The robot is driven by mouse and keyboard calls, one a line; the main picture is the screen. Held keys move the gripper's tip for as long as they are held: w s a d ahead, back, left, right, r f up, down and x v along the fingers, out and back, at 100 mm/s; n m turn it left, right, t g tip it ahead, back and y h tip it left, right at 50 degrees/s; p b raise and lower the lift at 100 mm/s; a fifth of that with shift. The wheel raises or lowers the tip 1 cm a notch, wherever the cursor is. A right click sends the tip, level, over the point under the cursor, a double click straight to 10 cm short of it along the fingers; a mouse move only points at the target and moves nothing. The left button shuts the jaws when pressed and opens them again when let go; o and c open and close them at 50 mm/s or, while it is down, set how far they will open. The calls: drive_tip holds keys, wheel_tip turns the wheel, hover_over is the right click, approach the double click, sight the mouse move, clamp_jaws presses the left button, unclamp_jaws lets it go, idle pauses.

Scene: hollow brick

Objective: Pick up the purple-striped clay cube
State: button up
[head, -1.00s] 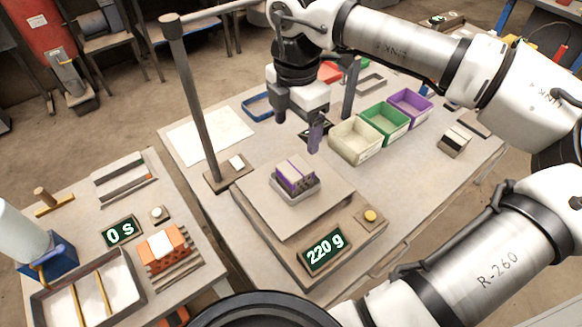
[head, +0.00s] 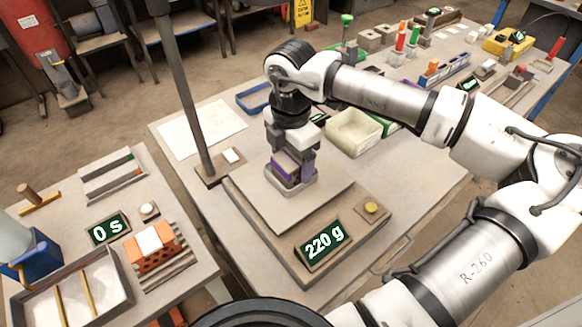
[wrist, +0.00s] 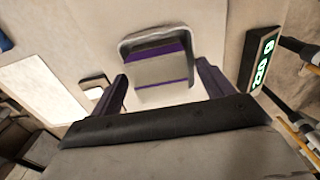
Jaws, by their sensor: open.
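The purple-striped clay cube (head: 286,171) sits in a small grey tray (head: 300,193) on the scale plate (head: 252,205). In the wrist view the cube (wrist: 162,72) shows a pale face with purple bands, inside the tray's rounded rim (wrist: 152,32). My gripper (head: 292,167) is open, pointing down over the cube, and partly hides it in the head view. In the wrist view my fingertips (wrist: 163,82) stand apart to the left and right of the cube's near part. I cannot tell whether either finger touches it.
The scale display (head: 323,243) reads 220 g. A dark upright post (head: 187,90) stands left of my gripper, on a base with a white button. A cream bin (head: 353,132) is close behind on the right. A side table with an orange hollow brick (head: 150,250) is at left.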

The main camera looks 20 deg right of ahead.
drive_tip(key=c, duration=1.2)
drive_tip(key=shift+c, duration=0.5)
drive_tip(key=shift+r, duration=0.15)
